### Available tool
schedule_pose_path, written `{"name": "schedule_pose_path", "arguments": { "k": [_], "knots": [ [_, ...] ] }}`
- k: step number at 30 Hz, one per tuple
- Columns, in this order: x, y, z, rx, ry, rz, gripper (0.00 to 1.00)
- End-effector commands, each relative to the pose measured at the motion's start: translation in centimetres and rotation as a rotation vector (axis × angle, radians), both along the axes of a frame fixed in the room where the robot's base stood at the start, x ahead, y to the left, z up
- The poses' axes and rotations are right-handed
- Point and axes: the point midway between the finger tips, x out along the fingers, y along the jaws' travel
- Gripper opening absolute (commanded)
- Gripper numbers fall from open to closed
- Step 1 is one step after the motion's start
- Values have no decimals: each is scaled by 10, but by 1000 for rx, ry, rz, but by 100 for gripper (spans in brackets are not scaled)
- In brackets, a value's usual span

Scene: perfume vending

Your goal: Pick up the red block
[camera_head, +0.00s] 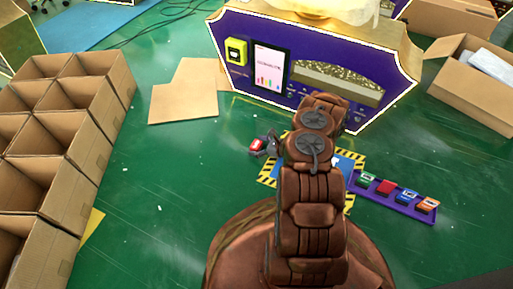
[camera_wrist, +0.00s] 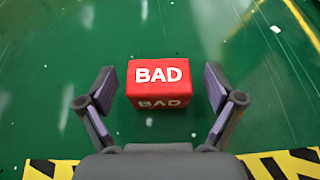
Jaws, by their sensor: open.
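A red block (camera_wrist: 159,81) marked "BAD" in white lies on the green floor. In the wrist view it sits between and just ahead of the two open fingers of my gripper (camera_wrist: 159,105), with a gap on each side. In the head view the red block (camera_head: 257,145) shows small at the left of my gripper (camera_head: 265,147), which is partly hidden by my arm. Nothing is held.
A purple tray (camera_head: 372,202) with several coloured blocks, one red, lies to the right. A black-and-yellow striped mat (camera_head: 268,172) lies under my arm. A purple vending machine (camera_head: 315,70) stands behind. Open cardboard boxes (camera_head: 62,140) stand at the left. The floor left of the block is clear.

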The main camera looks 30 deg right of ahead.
Motion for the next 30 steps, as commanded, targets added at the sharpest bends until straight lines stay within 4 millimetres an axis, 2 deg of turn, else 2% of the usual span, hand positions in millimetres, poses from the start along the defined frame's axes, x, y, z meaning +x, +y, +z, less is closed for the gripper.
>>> {"name": "schedule_pose_path", "arguments": {
  "k": [2,20,30],
  "knots": [
    [0,0,0,0,0,0,92],
    [0,0,0,1,1,1,29],
    [0,0,5,0,0,1,27]
  ]
}}
